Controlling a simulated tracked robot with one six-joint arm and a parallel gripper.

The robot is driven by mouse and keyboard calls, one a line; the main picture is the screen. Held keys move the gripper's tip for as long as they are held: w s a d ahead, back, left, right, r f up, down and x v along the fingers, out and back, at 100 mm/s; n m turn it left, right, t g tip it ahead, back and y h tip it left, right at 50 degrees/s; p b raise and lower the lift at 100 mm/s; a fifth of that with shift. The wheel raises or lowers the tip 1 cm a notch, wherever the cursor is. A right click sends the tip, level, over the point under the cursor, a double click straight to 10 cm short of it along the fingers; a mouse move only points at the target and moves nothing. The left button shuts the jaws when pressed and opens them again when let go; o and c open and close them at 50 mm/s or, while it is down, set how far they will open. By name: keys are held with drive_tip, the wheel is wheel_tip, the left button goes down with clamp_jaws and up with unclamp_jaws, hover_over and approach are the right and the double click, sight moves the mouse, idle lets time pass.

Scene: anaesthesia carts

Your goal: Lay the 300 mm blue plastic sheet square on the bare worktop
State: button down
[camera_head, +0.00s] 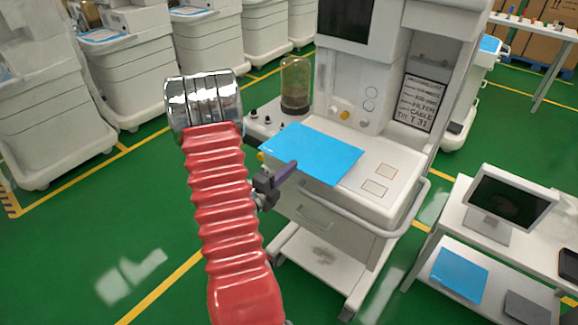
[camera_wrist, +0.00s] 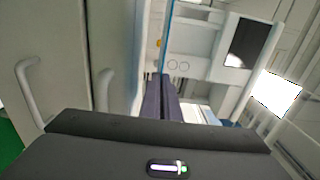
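A flat blue plastic sheet (camera_head: 315,152) spans the left part of the white cart's worktop (camera_head: 398,172), its near edge reaching past the worktop's front. Whether it touches the worktop or hovers just above it, I cannot tell. My gripper (camera_head: 287,171) is at the sheet's near left edge, in front of the cart. In the wrist view my gripper's dark purple fingers (camera_wrist: 163,98) are close together, and the sheet (camera_wrist: 169,38) rises from between them, seen edge-on as a thin blue strip. The worktop's right part is uncovered and carries two small beige labels.
A glass canister (camera_head: 295,85) and black knobs stand at the worktop's back left. A grey rail (camera_head: 400,222) curves around its front right corner. A white side table with a monitor (camera_head: 510,197) stands at right, with another blue sheet (camera_head: 459,275) on its lower shelf.

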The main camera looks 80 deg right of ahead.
drive_tip(key=shift+f, duration=2.55)
drive_tip(key=c, duration=2.5)
unclamp_jaws()
drive_tip(key=o, duration=0.6)
drive_tip(key=shift+c, duration=0.2)
drive_tip(key=v, duration=1.3)
drive_tip(key=shift+w+a, duration=0.15)
drive_tip(key=shift+a, duration=0.15)
drive_tip(key=shift+f+m, duration=0.15)
drive_tip(key=shift+m, duration=0.15)
